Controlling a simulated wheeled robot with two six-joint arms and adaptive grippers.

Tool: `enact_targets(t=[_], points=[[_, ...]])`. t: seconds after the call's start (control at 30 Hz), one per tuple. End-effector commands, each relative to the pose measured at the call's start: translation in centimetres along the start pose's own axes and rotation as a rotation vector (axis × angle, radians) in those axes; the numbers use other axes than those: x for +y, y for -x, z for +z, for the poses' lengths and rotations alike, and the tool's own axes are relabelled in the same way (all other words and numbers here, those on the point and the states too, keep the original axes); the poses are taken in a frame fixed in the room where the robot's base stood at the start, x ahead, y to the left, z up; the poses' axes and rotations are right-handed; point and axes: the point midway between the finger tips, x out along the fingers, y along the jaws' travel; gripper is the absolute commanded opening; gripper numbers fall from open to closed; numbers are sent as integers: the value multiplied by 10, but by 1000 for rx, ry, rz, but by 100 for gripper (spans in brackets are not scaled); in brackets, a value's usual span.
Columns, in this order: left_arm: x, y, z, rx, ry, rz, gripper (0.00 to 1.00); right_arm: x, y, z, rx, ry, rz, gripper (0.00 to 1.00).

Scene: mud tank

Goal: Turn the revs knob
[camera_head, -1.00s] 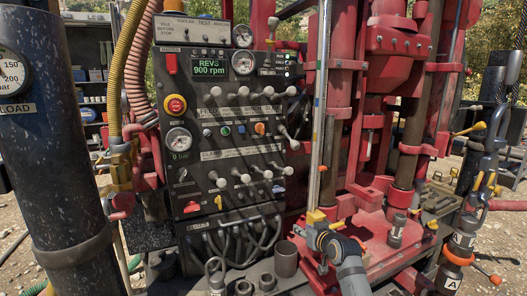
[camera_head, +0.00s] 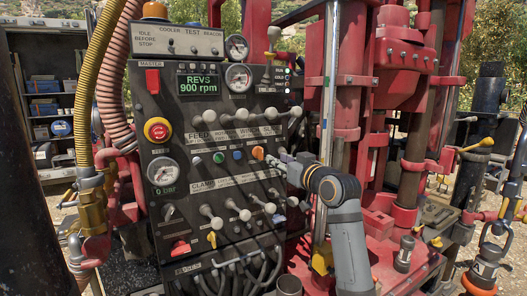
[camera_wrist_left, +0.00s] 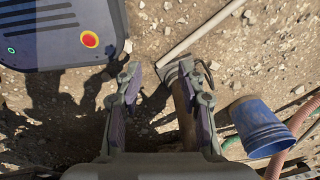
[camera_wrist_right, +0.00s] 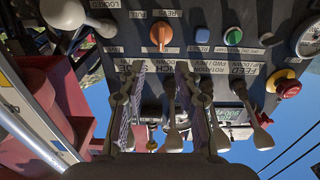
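The black control panel (camera_head: 212,130) has a green display (camera_head: 198,85) reading REVS 900 rpm. My right gripper (camera_head: 278,160) is just right of the orange knob. In the right wrist view it is open (camera_wrist_right: 158,68), fingers short of the knob, with levers beyond and between them. My left gripper (camera_wrist_left: 160,66) is open and empty above the ground.
White-knobbed levers (camera_head: 245,116) stick out above the orange knob and more (camera_head: 232,204) below it. A red emergency button (camera_head: 158,130) is at the left. A steel pole (camera_head: 328,100) stands right of the panel. A blue bucket (camera_wrist_left: 258,126) lies on the gravel.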

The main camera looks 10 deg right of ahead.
Motion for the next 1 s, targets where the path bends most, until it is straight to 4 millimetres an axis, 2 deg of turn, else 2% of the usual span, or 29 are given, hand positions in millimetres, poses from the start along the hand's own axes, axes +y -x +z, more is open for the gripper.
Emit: enact_targets(t=[0.1,0.17,0.27,0.4,0.53,0.8,1.0], points=[[9,18,23,-36,3,12,40,-1,-27,-5,-5,-4,-2,33],[10,25,26,-41,4,15,40,-1,-41,-5,-5,-3,-1,33],[8,33,17,-29,4,12,40,-1,-61,-4,-4,-3,-1,33],[2,38,-14,16,3,6,40,0,-79,-2,-3,-2,-1,33],[1,40,-25,32,3,5,40,0,-87,-1,-1,0,0,33],[1,40,-1,-4,2,5,40,0,-89,1,-2,0,0,33],[1,40,1,-7,2,5,40,0,-88,1,-2,0,0,6]])
